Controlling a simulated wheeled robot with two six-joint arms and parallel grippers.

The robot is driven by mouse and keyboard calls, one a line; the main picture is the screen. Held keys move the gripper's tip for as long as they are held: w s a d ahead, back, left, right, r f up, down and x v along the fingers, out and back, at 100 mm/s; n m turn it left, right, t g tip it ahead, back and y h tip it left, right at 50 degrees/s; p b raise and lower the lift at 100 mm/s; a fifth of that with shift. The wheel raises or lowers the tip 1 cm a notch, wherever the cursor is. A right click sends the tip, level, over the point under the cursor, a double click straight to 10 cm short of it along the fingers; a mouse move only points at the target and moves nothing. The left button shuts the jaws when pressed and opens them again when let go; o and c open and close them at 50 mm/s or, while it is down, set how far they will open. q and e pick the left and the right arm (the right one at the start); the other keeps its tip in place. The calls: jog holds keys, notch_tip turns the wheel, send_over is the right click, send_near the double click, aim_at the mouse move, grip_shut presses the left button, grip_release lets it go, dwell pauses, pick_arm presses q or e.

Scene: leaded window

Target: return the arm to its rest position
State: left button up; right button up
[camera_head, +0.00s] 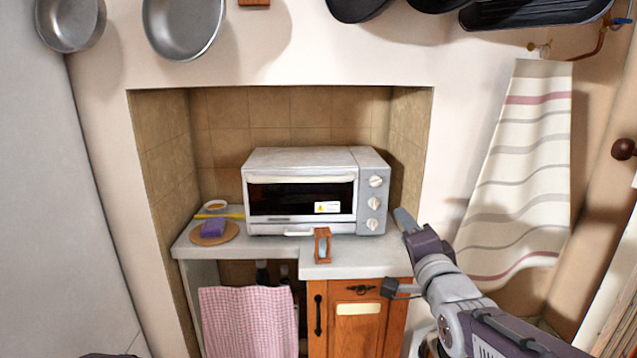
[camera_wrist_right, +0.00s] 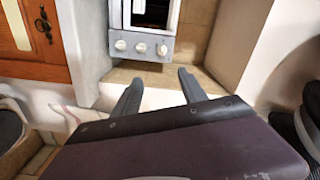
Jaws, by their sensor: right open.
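My right gripper (camera_head: 406,221) is at the right end of the counter, beside the lower right corner of the white toaster oven (camera_head: 301,190). In the right wrist view, its two dark fingers (camera_wrist_right: 158,84) are spread apart with nothing between them. The oven's knobs (camera_wrist_right: 141,47) show beyond the fingertips in that view. My right arm reaches in from the lower right in the head view. My left gripper is not in view.
A small wooden-framed hourglass-like object (camera_head: 322,245) stands at the counter's front edge (camera_head: 350,267). A round board (camera_head: 214,234) with a purple item lies at the left. A striped towel (camera_head: 520,170) hangs at the right, near my right arm.

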jog(key=s+f+n+g, duration=0.2)
jog(key=f+g, duration=0.2)
jog(key=f, duration=0.7)
jog(key=s+f+n+g, duration=0.1)
jog(key=s+f+g, duration=0.25)
jog(key=f, duration=0.85)
jog(key=s+f+n+g, duration=0.4)
jog(key=s+f+n, duration=0.15)
jog(key=s, duration=0.35)
jog(key=s+f+n+g, duration=0.4)
jog(key=s+f+g, duration=0.15)
jog(key=s, duration=0.25)
pick_arm(q)
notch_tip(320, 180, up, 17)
jog(key=p, duration=1.7)
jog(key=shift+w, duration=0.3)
pick_arm(e)
notch_tip(320, 180, up, 16)
jog(key=shift+s+n, duration=0.2)
jog(key=shift+n, duration=0.25)
jog(key=shift+a+r, duration=0.1)
jog(key=shift+w+t, duration=0.1)
jog(key=shift+t, duration=0.2)
